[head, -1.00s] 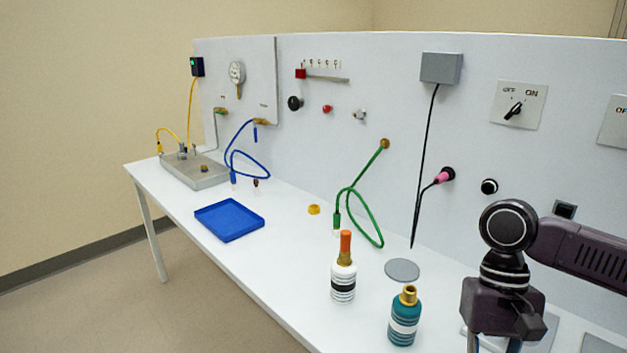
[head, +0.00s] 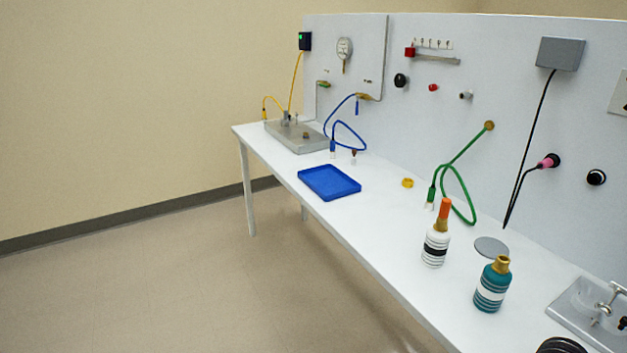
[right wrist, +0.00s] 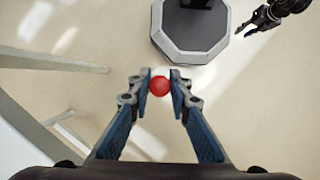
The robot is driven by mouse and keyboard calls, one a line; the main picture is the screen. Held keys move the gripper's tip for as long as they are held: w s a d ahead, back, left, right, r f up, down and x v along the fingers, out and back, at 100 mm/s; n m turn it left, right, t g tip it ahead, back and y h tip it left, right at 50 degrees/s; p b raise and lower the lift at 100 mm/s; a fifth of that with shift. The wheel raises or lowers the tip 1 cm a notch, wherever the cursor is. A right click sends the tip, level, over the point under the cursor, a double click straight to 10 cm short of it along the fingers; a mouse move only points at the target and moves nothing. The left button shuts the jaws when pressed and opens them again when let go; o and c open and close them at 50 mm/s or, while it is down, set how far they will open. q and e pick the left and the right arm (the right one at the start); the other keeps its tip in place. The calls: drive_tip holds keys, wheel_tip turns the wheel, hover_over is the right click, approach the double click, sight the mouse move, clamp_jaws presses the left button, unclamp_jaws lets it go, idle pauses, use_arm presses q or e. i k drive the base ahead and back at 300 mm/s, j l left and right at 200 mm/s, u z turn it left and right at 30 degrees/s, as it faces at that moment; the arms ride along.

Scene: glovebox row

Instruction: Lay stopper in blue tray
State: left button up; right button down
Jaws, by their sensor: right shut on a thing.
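My right gripper (right wrist: 160,86) is shut on a round red thing, likely the stopper (right wrist: 160,87), held between its fingertips above the floor. Only its round red top shows. The blue tray (head: 329,183) lies on the white bench in the head view; it is shallow and looks empty. My right gripper is not seen in the head view, so its distance to the tray is unclear. A dark gripper, likely my left (right wrist: 242,28), shows at the top right of the right wrist view; its jaw gap is unclear.
A white bottle with an orange top (head: 435,245) and a teal bottle with an open gold neck (head: 491,287) stand on the bench. A grey disc (head: 491,247), yellow ring (head: 407,183) and green hose (head: 463,190) lie behind. The bench between tray and white bottle is mostly clear.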

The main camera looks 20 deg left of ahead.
sight(320, 180)
drive_tip(key=i+j+u, duration=0.25)
drive_tip(key=i+j, duration=0.15)
drive_tip(key=i+j+u, duration=0.55)
drive_tip(key=i, duration=0.4)
